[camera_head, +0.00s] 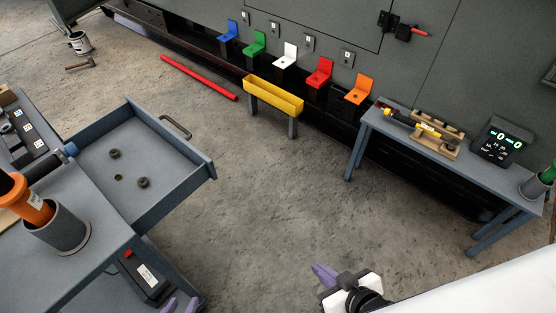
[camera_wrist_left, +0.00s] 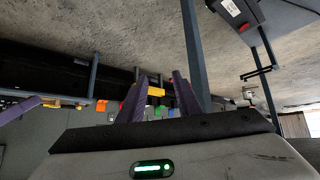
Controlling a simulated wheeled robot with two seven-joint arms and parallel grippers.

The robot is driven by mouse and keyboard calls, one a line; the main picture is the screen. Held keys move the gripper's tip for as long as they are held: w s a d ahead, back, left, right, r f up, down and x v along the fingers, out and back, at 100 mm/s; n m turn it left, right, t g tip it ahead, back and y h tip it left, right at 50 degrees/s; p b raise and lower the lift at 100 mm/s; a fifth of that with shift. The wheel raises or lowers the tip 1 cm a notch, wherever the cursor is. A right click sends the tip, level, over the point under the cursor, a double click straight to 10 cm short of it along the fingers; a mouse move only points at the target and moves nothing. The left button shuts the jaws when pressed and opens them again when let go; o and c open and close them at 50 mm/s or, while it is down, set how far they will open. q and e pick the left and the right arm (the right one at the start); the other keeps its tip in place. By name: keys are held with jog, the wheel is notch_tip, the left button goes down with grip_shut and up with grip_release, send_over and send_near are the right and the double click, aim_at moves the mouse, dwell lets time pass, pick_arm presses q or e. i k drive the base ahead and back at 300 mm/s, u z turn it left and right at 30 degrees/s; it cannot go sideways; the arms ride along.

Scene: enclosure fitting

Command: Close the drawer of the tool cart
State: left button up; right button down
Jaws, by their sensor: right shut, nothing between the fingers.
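The tool cart (camera_head: 95,248) stands at the left of the head view. Its drawer (camera_head: 178,198) is pulled out, with a dark bar handle (camera_head: 175,127) on its front panel. Three small dark round parts (camera_head: 115,153) lie on the drawer floor. My left gripper (camera_head: 180,304) is at the bottom edge of the head view, below the drawer and close to the cart's lower part. In the left wrist view its two purple fingers (camera_wrist_left: 159,92) are apart with nothing held between them. My right gripper (camera_head: 325,275) is shut and empty over open floor, right of the cart.
An orange-handled tool stands in a grey cup (camera_head: 65,232) on the cart top. A black box (camera_head: 145,277) with a label lies low in the cart. A yellow trough (camera_head: 272,97) and a workbench (camera_head: 450,170) stand farther off. The floor beyond the drawer front is clear.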

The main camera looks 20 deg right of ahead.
aim_at(174, 168)
jog(key=z, duration=1.7)
jog(key=i, duration=0.35)
jog(key=u, duration=2.3)
